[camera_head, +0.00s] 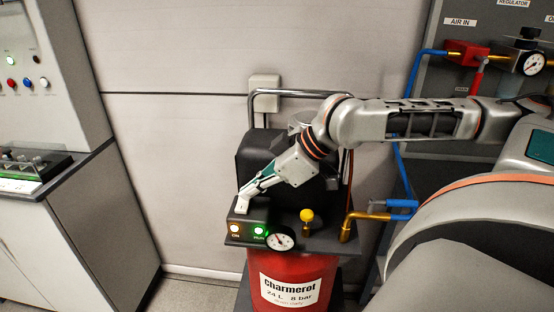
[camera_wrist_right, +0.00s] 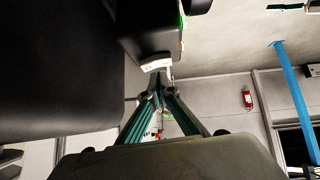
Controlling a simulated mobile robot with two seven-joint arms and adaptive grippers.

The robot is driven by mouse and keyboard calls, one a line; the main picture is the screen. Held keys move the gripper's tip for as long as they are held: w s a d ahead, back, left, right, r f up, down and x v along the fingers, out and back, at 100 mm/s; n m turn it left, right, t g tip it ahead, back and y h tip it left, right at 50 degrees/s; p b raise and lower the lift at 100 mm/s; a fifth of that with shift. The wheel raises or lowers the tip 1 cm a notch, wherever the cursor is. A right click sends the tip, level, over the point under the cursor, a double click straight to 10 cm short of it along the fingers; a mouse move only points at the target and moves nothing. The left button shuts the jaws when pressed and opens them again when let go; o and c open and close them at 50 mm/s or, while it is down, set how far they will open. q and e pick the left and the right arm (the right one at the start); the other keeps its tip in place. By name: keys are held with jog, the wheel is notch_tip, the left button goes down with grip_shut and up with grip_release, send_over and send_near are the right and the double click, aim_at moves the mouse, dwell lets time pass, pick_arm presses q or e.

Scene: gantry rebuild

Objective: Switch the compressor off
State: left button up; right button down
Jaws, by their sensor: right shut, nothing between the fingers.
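The compressor has a red tank (camera_head: 298,268) labelled "Charmerot 24 L 8 bar" and a dark motor housing (camera_head: 255,155) above it. In the wrist view the closed fingertips (camera_wrist_right: 158,82) are close to a white label (camera_wrist_right: 157,64) on a dark box; contact cannot be told. The switch itself is not clearly visible. My left gripper is out of view.
A pressure gauge (camera_head: 280,239), a yellow-topped valve (camera_head: 307,216) and a brass pipe (camera_head: 362,217) sit right of the control box. A panel with a red air-in valve (camera_head: 467,52) stands at right. A grey cabinet (camera_head: 95,220) stands at left, with floor between.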

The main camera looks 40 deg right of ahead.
notch_tip(320, 180, up, 2)
jog(key=shift+s+a+r+p, duration=0.1)
jog(key=shift+r+p, duration=0.15)
jog(key=shift+p, duration=0.75)
jog(key=shift+r+p, duration=0.35)
jog(key=shift+p, duration=0.15)
jog(key=shift+s, duration=0.35)
pick_arm(q)
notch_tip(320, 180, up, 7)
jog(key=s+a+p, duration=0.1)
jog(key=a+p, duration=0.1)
jog(key=p, duration=0.4)
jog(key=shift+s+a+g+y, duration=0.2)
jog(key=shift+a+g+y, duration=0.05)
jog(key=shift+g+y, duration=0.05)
pick_arm(e)
jog(key=v, duration=0.9)
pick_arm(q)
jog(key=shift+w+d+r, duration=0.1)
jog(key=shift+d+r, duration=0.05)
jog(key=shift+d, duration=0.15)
pick_arm(e)
jog(key=shift+s, duration=0.2)
